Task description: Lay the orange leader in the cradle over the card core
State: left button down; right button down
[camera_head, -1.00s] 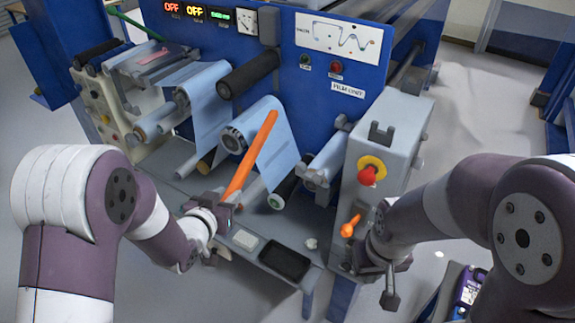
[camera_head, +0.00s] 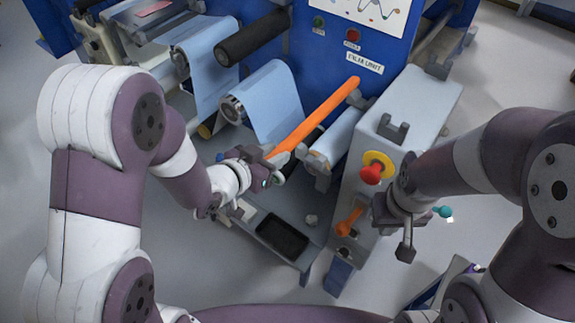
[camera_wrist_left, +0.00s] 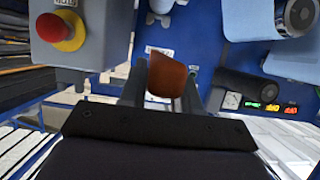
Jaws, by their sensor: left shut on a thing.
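The orange leader (camera_head: 318,115) is a long bar. My left gripper (camera_head: 268,160) is shut on its near end, and it slants up and right, away from me. In the left wrist view the leader's end (camera_wrist_left: 167,75) shows between my two fingers. The leader passes above the grey brackets (camera_head: 318,163) that look like the cradle, beside a pale blue roll (camera_head: 340,135); I cannot tell whether it touches them. A tan roll end there may be the card core, partly hidden. My right gripper (camera_head: 403,235) is right of the grey box, its jaws unclear.
A grey control box (camera_head: 420,100) with a red and yellow stop button (camera_head: 374,168) and an orange lever (camera_head: 348,222) stands right of the roll. A black tray (camera_head: 282,236) lies on the ledge in front. A black roller (camera_head: 250,42) and draped blue film (camera_head: 268,100) are behind.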

pick_arm(q)
notch_tip(320, 180, down, 5)
jog(key=s+b, duration=0.1)
jog(key=b, duration=0.2)
jog(key=r+x, duration=0.1)
jog(key=x, duration=0.8)
jog(key=shift+w+b, duration=0.3)
jog(key=shift+b, duration=0.15)
jog(key=shift+s+r, duration=0.15)
jog(key=shift+f+b, duration=0.9)
jog(key=shift+b, duration=0.05)
jog(key=shift+f, duration=0.1)
jog(key=shift+f+b, duration=0.8)
